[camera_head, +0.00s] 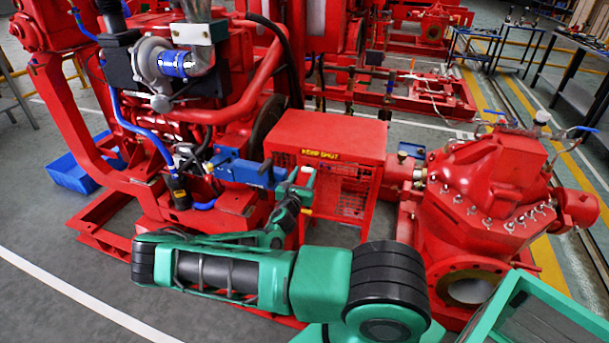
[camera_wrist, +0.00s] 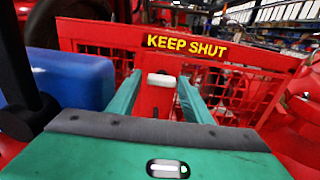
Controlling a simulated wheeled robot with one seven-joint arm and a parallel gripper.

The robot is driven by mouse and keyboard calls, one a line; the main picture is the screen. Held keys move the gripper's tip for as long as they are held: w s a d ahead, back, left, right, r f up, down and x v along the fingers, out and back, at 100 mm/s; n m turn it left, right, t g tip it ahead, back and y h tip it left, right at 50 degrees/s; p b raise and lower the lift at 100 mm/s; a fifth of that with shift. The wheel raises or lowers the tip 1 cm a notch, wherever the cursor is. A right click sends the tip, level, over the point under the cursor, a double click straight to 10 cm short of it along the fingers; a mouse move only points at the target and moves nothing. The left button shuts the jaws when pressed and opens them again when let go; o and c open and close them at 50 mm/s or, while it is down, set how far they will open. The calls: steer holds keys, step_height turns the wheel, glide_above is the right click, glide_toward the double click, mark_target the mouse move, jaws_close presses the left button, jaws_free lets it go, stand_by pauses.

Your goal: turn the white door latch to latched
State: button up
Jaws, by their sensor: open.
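The white door latch (camera_wrist: 161,80) is a short bar on the red guard box's mesh door (camera_wrist: 225,90), below the yellow KEEP SHUT label (camera_wrist: 187,45). In the wrist view the bar lies about level. My gripper (camera_wrist: 159,76) is open, with one green finger to each side of the latch. I see gaps beside the bar and cannot tell whether either finger touches it. In the head view my gripper (camera_head: 301,186) is at the front left of the red guard box (camera_head: 330,135). A small white piece there (camera_head: 309,170) is probably the latch, partly hidden by the gripper.
A blue block (camera_head: 245,170) is close to my gripper's left, and it is large in the wrist view (camera_wrist: 72,80). The red engine (camera_head: 200,110) stands left and the red pump (camera_head: 490,190) right. Grey floor (camera_head: 60,285) is clear at front left.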

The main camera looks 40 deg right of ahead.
steer(key=shift+w+d, duration=0.1)
steer(key=shift+d, duration=0.05)
steer(key=c, duration=0.8)
steer(key=shift+d, duration=0.15)
